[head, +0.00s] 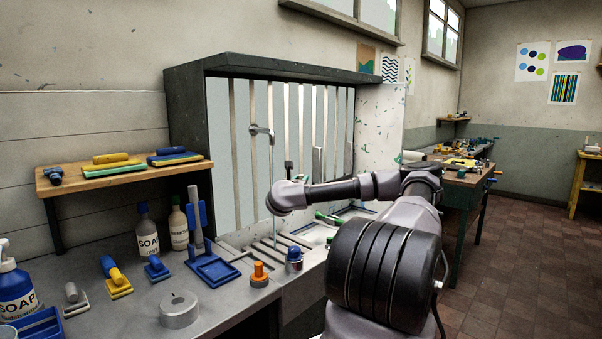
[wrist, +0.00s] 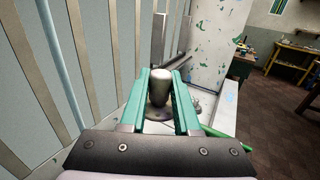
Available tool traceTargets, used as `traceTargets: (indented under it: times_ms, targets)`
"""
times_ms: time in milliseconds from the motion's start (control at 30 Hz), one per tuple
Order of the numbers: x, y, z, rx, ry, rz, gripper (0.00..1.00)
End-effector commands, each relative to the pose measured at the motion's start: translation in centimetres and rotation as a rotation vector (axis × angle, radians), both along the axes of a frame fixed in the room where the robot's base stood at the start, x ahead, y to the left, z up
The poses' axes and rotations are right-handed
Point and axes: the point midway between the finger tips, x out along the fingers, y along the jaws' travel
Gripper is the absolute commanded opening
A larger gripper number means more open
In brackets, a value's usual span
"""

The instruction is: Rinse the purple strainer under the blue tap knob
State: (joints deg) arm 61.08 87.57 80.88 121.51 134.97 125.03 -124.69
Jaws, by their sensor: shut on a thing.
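The blue tap knob (head: 294,253) stands on a metal base at the front edge of the sink. The wall tap (head: 262,131) has a thin pale stream (head: 273,190) below it, reaching down to the slatted drain. My gripper (wrist: 162,72) has teal fingers shut on a grey rounded thing (wrist: 159,92); I cannot tell whether this is part of the strainer. A pale blue vertical line, likely the stream (wrist: 54,65), shows left of the fingers in the wrist view. I see no clearly purple strainer.
An orange knob (head: 260,272) stands left of the blue one. A blue tray (head: 213,269), soap bottles (head: 148,236) and a round grey piece (head: 179,310) crowd the left counter. A dark-framed screen with metal bars (head: 230,150) backs the sink. A green handle (head: 327,218) lies behind my arm.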

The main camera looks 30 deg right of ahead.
Motion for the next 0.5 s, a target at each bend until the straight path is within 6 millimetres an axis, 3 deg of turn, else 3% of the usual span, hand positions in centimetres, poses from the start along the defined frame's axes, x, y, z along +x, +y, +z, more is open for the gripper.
traceTargets:
  times_ms: [267,500]
  targets:
    - [0.0,0.0,-2.9,0.002,0.001,-0.001,0.00]
    - [1.7,2.0,-2.6,-0.002,-0.001,0.001,0.00]
